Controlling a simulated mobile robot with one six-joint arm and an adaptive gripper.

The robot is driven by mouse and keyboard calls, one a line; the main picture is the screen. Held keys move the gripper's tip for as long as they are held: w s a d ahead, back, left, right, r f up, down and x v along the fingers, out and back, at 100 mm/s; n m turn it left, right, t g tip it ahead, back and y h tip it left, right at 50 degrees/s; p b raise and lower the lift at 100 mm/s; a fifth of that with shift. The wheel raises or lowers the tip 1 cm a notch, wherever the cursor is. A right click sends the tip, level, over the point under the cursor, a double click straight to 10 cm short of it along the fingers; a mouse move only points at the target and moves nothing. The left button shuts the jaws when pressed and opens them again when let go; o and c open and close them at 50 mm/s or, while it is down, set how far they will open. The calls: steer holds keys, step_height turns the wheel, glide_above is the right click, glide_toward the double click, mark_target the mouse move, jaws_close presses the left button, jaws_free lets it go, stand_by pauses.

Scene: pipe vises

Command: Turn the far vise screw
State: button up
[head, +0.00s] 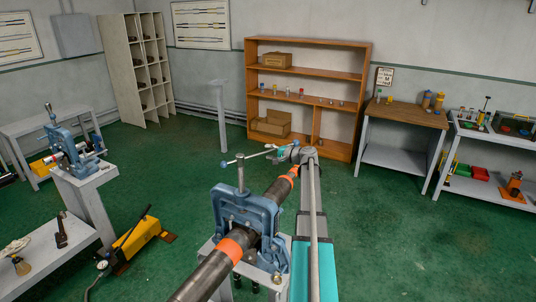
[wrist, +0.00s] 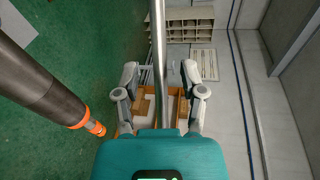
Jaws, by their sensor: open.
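A blue pipe vise (head: 238,212) stands in the lower middle of the head view, with a dark pipe (head: 207,277) through it. Its upright screw (head: 240,176) carries a thin cross bar (head: 250,154) that slants up to the right towards my gripper (head: 287,153). A second blue vise (head: 68,148) stands farther off at the left. In the wrist view my gripper (wrist: 160,83) is open, and a bright metal rod (wrist: 157,45) runs between its fingers. I cannot tell if the rod touches them. The pipe's orange-banded end (wrist: 95,125) is at the left.
A yellow pump (head: 136,238) sits on the floor at the left. A wooden shelf (head: 308,58) stands at the back, with a workbench (head: 405,115) to its right. The green floor at the right is clear.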

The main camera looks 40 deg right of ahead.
steer(key=shift+w, duration=0.45)
steer(key=shift+c, duration=0.2)
jaws_close()
